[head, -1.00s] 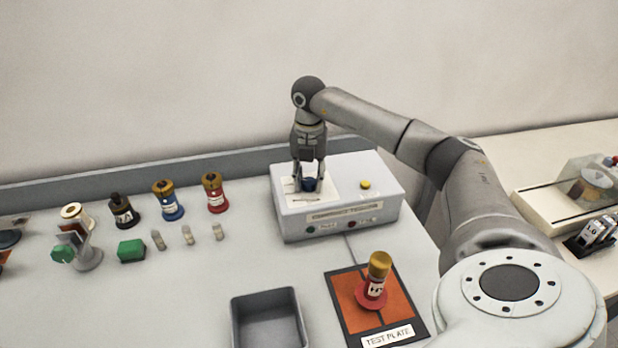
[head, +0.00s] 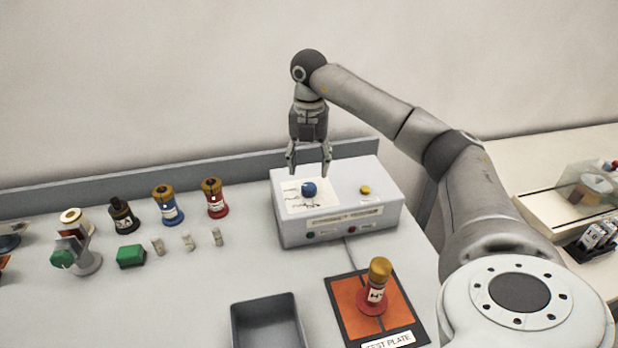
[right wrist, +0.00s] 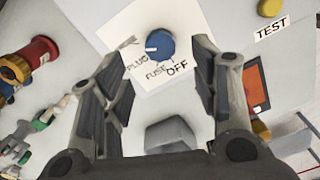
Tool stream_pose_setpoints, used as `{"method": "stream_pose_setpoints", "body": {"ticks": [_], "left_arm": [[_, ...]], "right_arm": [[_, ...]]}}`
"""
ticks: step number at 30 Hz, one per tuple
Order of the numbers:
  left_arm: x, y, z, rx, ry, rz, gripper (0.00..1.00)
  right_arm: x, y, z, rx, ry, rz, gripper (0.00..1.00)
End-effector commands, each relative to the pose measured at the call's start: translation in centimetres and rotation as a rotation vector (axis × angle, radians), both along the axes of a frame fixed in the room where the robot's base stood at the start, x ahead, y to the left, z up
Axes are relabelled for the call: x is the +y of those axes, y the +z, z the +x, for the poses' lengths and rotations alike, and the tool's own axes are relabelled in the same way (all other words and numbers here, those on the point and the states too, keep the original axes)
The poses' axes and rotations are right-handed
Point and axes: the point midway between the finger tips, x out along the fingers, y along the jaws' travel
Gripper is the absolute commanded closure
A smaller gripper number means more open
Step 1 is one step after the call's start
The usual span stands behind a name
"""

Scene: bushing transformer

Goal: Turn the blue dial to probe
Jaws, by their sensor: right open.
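The blue dial (head: 309,189) sits on a white label card on top of the grey-white tester box (head: 395,213). In the right wrist view the blue dial (right wrist: 160,45) has a white mark pointing left, near the word that looks like PLUG. FUSE and OFF are printed below and right of it; I cannot read a probe label. My right gripper (head: 309,172) is open and empty, pointing down above the dial and apart from it. In the right wrist view its fingers (right wrist: 160,75) frame the card. My left gripper is not in view.
A yellow button (head: 365,190) is right of the dial. In front are the test plate (head: 345,300) with a red-based bushing (head: 376,288) and an empty grey tray (head: 237,325). Red (head: 214,198), blue (head: 168,207) and black bushings (head: 124,217) stand left.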

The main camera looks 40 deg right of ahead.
Motion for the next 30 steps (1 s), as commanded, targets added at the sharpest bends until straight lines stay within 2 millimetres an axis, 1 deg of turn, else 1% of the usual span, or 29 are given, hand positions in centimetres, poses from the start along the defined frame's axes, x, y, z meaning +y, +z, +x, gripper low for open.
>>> {"method": "stream_pose_setpoints", "body": {"ticks": [1, 3, 6, 9, 15, 30], "left_arm": [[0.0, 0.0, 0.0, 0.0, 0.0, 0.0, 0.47], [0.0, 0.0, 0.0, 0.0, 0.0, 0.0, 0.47], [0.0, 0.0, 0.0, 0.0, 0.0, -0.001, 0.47], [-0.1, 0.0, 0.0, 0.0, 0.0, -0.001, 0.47], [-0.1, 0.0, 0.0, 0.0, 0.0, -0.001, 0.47], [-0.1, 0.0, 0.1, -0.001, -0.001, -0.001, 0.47]], "right_arm": [[0.0, 1.2, 0.1, -0.004, 0.0, 0.001, 0.44], [0.0, 2.6, 0.1, -0.004, 0.001, 0.001, 0.44], [0.1, 4.1, 0.1, -0.003, 0.001, 0.001, 0.44], [0.0, 5.1, 0.1, -0.002, 0.001, 0.001, 0.44], [0.0, 5.7, 0.0, 0.001, 0.0, 0.001, 0.44], [0.0, 5.6, 0.0, 0.0, 0.0, 0.0, 0.44]]}}
